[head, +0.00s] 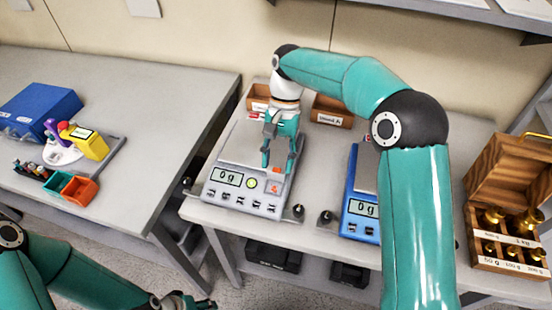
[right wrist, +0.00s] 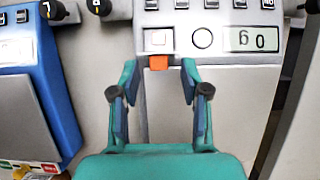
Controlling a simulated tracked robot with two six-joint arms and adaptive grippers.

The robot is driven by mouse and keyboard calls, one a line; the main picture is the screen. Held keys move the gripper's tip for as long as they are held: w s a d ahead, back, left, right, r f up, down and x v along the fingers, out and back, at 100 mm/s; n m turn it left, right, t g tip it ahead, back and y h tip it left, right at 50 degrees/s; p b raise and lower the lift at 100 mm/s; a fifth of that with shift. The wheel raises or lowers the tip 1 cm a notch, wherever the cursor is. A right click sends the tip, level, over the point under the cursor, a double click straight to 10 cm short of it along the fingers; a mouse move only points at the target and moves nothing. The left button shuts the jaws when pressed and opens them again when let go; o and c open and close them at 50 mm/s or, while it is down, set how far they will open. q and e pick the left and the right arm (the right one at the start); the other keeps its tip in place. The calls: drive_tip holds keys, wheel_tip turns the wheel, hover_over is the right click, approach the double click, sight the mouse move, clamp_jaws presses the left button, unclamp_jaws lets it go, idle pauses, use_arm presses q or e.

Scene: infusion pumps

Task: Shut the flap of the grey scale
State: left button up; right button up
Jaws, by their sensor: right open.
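The grey scale (head: 225,196) stands on the right table, its display reading 0 g. It also shows upside down in the right wrist view (right wrist: 210,20). A small orange tab (right wrist: 158,62) sits at the edge of its front panel, beside a round button; it shows as an orange spot in the head view (head: 272,187). I cannot tell for sure whether this tab belongs to the flap. My right gripper (head: 278,163) is open above the scale. In the right wrist view its fingertips (right wrist: 159,82) lie either side of the tab. My left gripper (head: 185,301) is low at the bottom edge, partly cut off.
A blue scale (head: 360,222) stands right of the grey one, partly behind my right arm. A wooden weight box (head: 510,175) is at the far right. Small brown bins (head: 332,112) stand behind. The left table holds a blue case (head: 40,110) and coloured containers.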

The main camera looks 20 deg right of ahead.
sight(274, 182)
clamp_jaws()
drive_tip(key=shift+a, duration=0.15)
drive_tip(key=shift+s+t+h+b, duration=0.3)
drive_tip(key=shift+t+b, duration=0.2)
drive_tip(key=shift+b, duration=0.5)
drive_tip(key=s+a+t+h+b, duration=0.1)
drive_tip(key=t+b, duration=0.1)
drive_tip(key=b, duration=0.3)
drive_tip(key=s+f+t+h+b, duration=0.1)
drive_tip(key=t+h+b, duration=0.1)
drive_tip(key=b, duration=0.2)
drive_tip(key=s+a+t+h+b, duration=0.1)
drive_tip(key=t+b, duration=0.2)
drive_tip(key=b, duration=0.2)
drive_tip(key=shift+s+a+f+h+b, duration=0.2)
drive_tip(key=shift+s+a+h+b, duration=0.05)
drive_tip(key=shift+a+h+b, duration=0.1)
drive_tip(key=f+t+h+b, duration=0.1)
drive_tip(key=t+h+b, duration=0.1)
drive_tip(key=b, duration=0.6)
drive_tip(key=s+a+f+t+h+b, duration=0.1)
drive_tip(key=t+b, duration=0.2)
drive_tip(key=b, duration=0.4)
drive_tip(key=s+f+t+h+b, duration=0.1)
drive_tip(key=t+h+b, duration=0.1)
drive_tip(key=b, duration=0.6)
drive_tip(key=shift+s+a+f+t+h+b, duration=0.25)
drive_tip(key=shift+a+f+t+h+b, duration=0.1)
drive_tip(key=shift+t, duration=0.35)
drive_tip(key=shift+r, duration=0.15)
